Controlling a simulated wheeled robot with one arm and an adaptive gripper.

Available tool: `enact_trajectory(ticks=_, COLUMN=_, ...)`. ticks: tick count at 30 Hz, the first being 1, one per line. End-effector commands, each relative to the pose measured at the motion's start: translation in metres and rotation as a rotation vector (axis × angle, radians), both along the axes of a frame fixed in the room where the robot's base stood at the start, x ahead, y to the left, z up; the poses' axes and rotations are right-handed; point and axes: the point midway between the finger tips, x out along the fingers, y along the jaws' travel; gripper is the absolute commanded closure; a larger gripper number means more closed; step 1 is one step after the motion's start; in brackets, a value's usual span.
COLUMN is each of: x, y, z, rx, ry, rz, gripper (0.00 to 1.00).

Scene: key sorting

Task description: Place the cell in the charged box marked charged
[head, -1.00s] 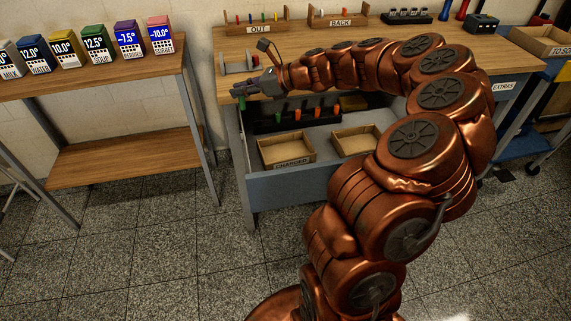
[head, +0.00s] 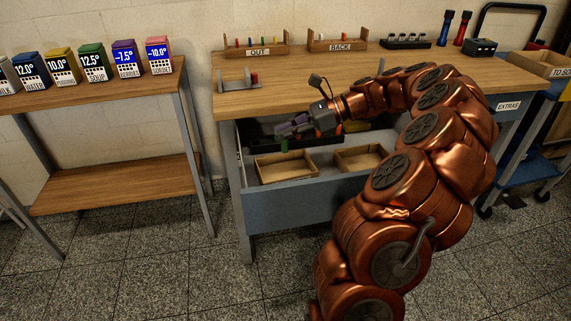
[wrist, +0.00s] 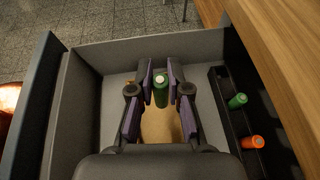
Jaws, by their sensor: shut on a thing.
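My gripper (head: 286,132) is over the left part of the open drawer. In the wrist view its purple-padded fingers (wrist: 160,79) are shut on a green cell (wrist: 160,95), which also hangs below the fingers in the head view (head: 284,146). The charged box (head: 257,172) is the left of two open cardboard boxes in the drawer; the cell appears above its back part. In the wrist view a cardboard floor (wrist: 160,130) shows under the gripper. The charged label is hard to read now.
A black rack (wrist: 226,113) in the drawer holds a green cell (wrist: 238,101) and an orange cell (wrist: 253,142). A second cardboard box (head: 374,151) stands right of the charged box. The drawer's blue front (head: 310,205) and the tabletop edge border the space.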

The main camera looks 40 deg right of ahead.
Motion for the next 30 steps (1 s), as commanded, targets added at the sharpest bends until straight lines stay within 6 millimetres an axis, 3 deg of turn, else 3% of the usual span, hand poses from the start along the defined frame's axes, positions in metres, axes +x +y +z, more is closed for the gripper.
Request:
enact_trajectory(ticks=3, x=0.0, y=0.001, z=-0.02, rx=0.003, ry=0.001, rz=0.001, gripper=1.0)
enact_trajectory(ticks=9, x=-0.001, y=0.001, z=-0.034, rx=0.003, ry=0.001, rz=0.002, gripper=1.0)
enact_trajectory(ticks=18, x=0.0, y=0.0, z=-0.075, rx=0.002, ry=0.001, rz=-0.002, gripper=1.0)
enact_trajectory(ticks=29, x=0.0, y=0.0, z=-0.076, rx=0.001, ry=0.0, rz=-0.001, gripper=1.0)
enact_trajectory(ticks=30, x=0.0, y=0.0, z=-0.077, rx=0.0, ry=0.0, rz=-0.001, gripper=0.81)
